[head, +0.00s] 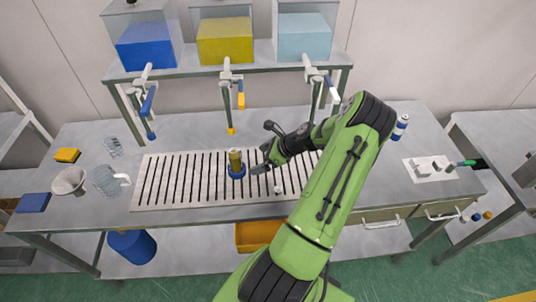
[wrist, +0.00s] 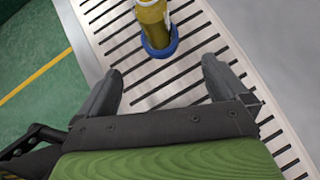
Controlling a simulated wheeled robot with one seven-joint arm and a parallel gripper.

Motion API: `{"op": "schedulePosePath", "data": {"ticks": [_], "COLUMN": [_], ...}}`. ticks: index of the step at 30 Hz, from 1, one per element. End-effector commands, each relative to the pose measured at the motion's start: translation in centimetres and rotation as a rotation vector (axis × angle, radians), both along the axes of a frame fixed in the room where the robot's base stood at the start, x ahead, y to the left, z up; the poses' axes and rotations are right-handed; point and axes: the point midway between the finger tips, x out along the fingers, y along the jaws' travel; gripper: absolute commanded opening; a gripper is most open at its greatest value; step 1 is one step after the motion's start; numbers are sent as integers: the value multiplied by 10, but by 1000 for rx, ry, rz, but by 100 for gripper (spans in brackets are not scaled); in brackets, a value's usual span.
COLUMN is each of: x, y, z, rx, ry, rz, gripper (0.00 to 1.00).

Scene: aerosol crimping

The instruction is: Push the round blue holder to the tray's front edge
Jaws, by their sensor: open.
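The round blue holder (head: 236,173) is a blue ring on the slotted tray (head: 170,203), near the tray's middle. A yellow-gold can (head: 235,158) stands upright in it. In the wrist view the blue holder (wrist: 160,50) is at the top, with the lower part of the can (wrist: 151,22) rising from it. My gripper (head: 262,165) is just right of the holder, low over the tray. In the wrist view its two fingers (wrist: 160,85) are apart with nothing between them, and the holder is beyond the fingertips.
Three liquid tanks (head: 225,40) with taps stand on a shelf behind the tray. Left on the table (head: 90,215) are a funnel (head: 69,181), a clear jug (head: 105,180) and sponges (head: 67,154). A small white piece (head: 278,189) lies on the tray. The tray left of the holder is clear.

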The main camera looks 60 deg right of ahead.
Motion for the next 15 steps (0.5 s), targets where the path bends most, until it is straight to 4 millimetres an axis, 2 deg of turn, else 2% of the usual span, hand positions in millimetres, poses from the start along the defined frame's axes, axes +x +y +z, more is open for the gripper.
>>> {"op": "schedulePosePath", "data": {"ticks": [15], "x": [69], "y": [21], "z": [-72], "rx": [1], "ry": [0], "rz": [3], "gripper": [100]}}
